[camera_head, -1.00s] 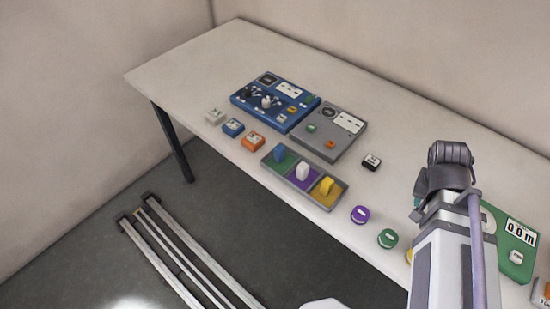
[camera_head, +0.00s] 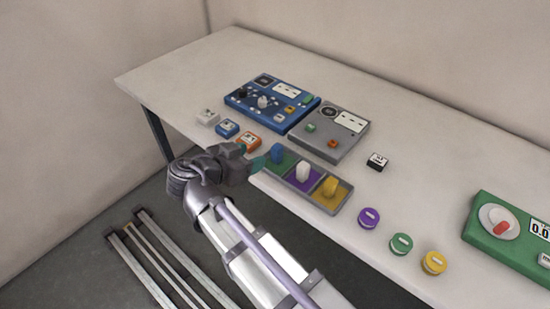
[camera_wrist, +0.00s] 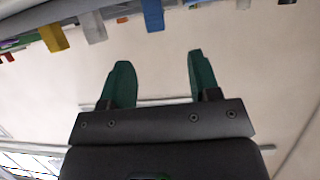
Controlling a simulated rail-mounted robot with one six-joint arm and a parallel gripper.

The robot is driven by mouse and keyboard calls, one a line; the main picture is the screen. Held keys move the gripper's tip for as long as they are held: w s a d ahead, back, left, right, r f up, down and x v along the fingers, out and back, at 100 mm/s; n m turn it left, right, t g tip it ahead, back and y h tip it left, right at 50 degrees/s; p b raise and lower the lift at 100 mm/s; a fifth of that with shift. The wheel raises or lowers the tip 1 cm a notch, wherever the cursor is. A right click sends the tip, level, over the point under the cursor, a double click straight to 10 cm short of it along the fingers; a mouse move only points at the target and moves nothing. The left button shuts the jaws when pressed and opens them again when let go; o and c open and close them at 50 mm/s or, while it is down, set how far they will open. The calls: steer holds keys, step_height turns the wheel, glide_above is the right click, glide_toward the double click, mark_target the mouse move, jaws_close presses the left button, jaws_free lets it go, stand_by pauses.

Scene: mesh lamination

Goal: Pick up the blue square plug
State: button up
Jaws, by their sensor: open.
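The blue square plug (camera_head: 227,127) lies on the table near its front edge, between the white square plug (camera_head: 208,118) and the orange square plug (camera_head: 248,140). My gripper (camera_head: 255,155) is over the front edge of the table, to the right of and nearer than the blue plug, apart from it. Its two green fingers are spread with nothing between them, as the wrist view (camera_wrist: 160,80) also shows.
A grey tray (camera_head: 342,201) with blue, white and yellow upright knobs stands beside my gripper. A blue panel (camera_head: 242,101) and a grey panel (camera_head: 350,146) lie behind the plugs. A black plug (camera_head: 377,161) and purple, green and yellow round pieces lie right. The table's left end is clear.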

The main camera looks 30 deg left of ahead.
mark_target(274, 150)
steer(key=b+x, duration=0.1)
steer(key=x, duration=0.4)
steer(key=shift+f+b, duration=0.1)
steer(key=shift+b, duration=0.25)
steer(key=shift+w, duration=0.15)
steer(key=x, duration=0.1)
steer(key=b+x, duration=0.1)
steer(key=x, duration=0.1)
steer(key=b+x, duration=0.1)
steer(key=x, duration=0.1)
steer(key=shift+d, duration=0.3)
steer(key=c, duration=1)
